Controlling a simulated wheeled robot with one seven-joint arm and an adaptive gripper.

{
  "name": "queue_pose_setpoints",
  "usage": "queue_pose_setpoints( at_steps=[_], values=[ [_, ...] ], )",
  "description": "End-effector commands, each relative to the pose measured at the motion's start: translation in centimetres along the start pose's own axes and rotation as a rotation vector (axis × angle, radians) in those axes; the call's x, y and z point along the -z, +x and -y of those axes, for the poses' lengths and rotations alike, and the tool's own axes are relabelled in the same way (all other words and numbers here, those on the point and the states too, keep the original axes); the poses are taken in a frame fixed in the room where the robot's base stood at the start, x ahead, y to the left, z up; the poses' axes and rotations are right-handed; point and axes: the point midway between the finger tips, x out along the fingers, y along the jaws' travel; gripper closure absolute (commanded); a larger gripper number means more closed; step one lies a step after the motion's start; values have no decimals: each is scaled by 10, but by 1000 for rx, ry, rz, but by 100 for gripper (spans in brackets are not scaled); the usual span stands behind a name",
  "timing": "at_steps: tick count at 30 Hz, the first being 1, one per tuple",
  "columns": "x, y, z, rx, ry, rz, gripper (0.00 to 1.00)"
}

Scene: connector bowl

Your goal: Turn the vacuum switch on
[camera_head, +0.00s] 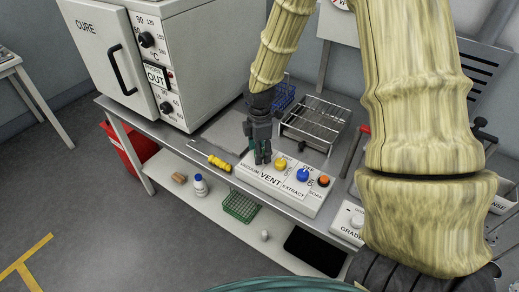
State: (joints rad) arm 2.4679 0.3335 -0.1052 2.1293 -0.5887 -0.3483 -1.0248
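A white control box (283,193) stands along the front of the metal bench. Its front labels read VACUUM, VENT, EXTRACT and one that looks like SOAK. My dark gripper (262,160) points down at the box's left end, over the VACUUM label. The vacuum switch is hidden behind my fingers. The fingers are close together, and I cannot tell whether they touch or hold the switch. A yellow knob (280,163) is just right of my gripper. A blue knob (303,175) and an orange button (324,181) are further right.
A white CURE oven (108,60) stands at the left. A wire rack (316,120) and a blue basket (285,95) are behind the box. A yellow-handled tool (218,162) lies left of it. The lower shelf holds a bottle (199,184) and a green rack (240,206).

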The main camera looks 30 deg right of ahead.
Motion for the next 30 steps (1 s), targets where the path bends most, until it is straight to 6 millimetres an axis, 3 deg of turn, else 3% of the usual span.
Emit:
queue_pose_setpoints(
  at_steps=[9,15,17,30],
  values=[
    [0,1,0,-1,0,0,47],
    [0,1,0,-1,0,0,84],
    [0,1,0,-1,0,-1,92],
    [0,-1,-1,-1,83,0,92]
  ],
)
